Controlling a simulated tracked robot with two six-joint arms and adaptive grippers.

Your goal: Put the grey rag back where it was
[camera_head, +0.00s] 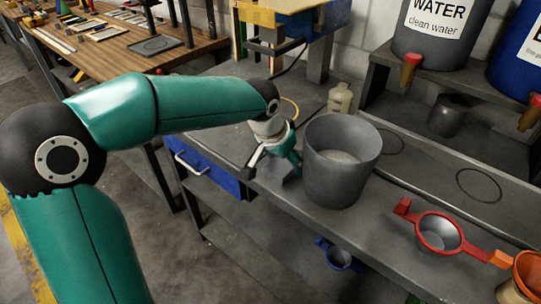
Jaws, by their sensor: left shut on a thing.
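My left arm reaches in from the left over the grey bench (260,183). My left gripper (287,163) is low over the bench, just left of the big grey bucket (335,185). It is shut on a small grey piece that looks like the grey rag (292,169). The gripper hides part of it, and I cannot tell whether it touches the bench. My right gripper is not in view.
A pale bottle (340,99) stands behind the bucket. A water tank (437,35) stands on the back shelf. A blue drawer (205,172) is below the bench.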

